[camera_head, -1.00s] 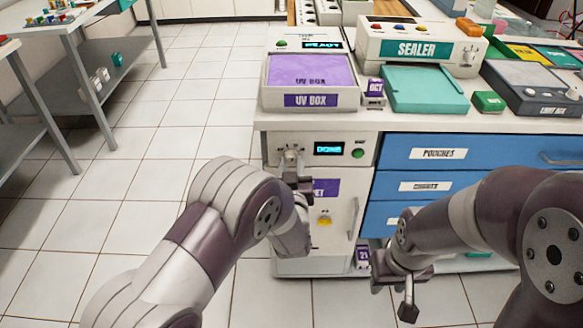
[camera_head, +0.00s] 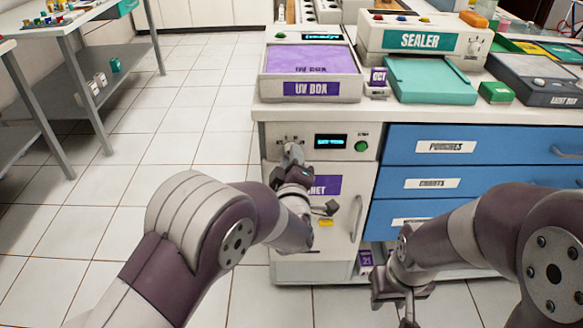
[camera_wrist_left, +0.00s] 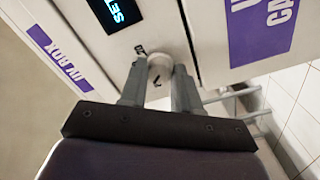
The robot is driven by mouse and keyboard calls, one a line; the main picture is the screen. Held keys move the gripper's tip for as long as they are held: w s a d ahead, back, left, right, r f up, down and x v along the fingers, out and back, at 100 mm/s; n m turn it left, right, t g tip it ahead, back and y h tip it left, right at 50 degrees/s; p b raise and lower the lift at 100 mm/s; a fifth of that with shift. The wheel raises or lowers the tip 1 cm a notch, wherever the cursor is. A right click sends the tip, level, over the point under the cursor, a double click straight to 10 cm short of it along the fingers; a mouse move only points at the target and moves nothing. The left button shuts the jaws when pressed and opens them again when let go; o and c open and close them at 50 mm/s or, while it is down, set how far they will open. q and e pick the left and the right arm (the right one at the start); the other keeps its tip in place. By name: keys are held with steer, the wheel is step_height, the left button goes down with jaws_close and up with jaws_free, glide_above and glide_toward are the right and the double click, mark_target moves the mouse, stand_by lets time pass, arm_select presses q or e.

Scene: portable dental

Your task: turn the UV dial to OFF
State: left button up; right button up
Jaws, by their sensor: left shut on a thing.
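The UV dial (camera_wrist_left: 160,64) is a small pale round knob on the white UV cabinet's front panel (camera_head: 267,142). My left gripper (camera_wrist_left: 160,82) has its two grey fingers on either side of the dial, shut on it. In the head view the left gripper (camera_head: 293,160) covers most of the dial, and the marks around it are too small to read. A lit display (camera_head: 331,141) sits right of the dial, beside a green button (camera_head: 361,146). In the wrist view the display (camera_wrist_left: 117,12) starts with "SET". My right gripper (camera_head: 404,302) hangs low, away from the cabinet; its jaw state is unclear.
The purple-topped UV box (camera_head: 312,89) sits on the counter above the panel. Blue drawers (camera_head: 440,147) are to the right. The cabinet door handle (camera_head: 356,218) sticks out below the panel. Tiled floor to the left is clear.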

arm_select(q)
steer(key=shift+f+n+b, duration=0.1)
steer(key=shift+n+b, duration=1.8)
steer(key=shift+n, duration=0.3)
steer(key=o, duration=1.1)
steer(key=shift+c, duration=0.2)
